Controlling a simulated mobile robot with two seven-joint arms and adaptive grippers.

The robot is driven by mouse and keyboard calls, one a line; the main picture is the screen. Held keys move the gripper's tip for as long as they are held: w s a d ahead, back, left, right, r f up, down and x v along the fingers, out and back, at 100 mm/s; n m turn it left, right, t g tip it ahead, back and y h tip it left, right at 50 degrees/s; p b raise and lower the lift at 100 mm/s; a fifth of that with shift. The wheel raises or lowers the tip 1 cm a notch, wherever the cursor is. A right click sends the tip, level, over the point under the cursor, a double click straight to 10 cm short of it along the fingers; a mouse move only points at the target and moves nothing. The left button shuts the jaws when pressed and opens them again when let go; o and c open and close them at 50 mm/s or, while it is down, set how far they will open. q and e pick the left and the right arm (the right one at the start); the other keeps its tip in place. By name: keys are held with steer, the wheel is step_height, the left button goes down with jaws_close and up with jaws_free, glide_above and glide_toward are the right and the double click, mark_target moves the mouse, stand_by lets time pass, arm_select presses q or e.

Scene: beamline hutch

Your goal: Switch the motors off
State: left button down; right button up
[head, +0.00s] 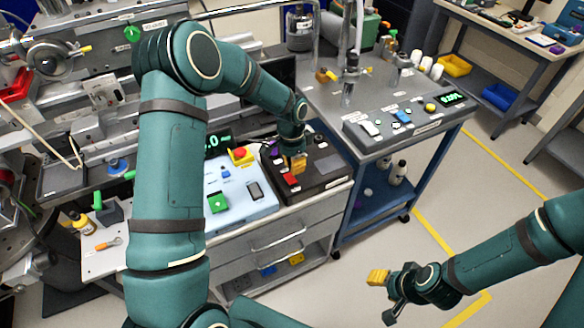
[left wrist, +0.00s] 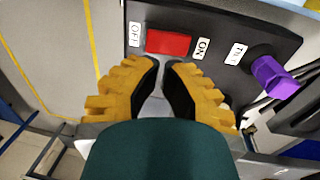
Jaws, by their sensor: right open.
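The black control box (head: 325,178) stands at the right end of the bench. It carries a red rocker switch (head: 290,179), which the left wrist view also shows (left wrist: 168,42) between the labels OFF and ON. My left gripper (head: 298,166) is over the box, close to the switch. My right gripper (head: 384,296) is open and empty above the floor, lower right.
A purple knob (left wrist: 272,78) is on the same box, near the fingers. A light blue panel (head: 240,205) with a red emergency button (head: 240,154) and a green switch (head: 217,202) lies left of it. A blue cart (head: 375,205) stands right; floor is clear in front.

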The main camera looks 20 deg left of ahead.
arm_select(q)
step_height(320, 180, up, 10)
steer(key=w+a, duration=0.1)
steer(key=shift+w+a, duration=0.15)
steer(key=shift+a, duration=0.1)
arm_select(e)
steer(key=shift+w+r, duration=0.2)
steer(key=shift+r, duration=0.3)
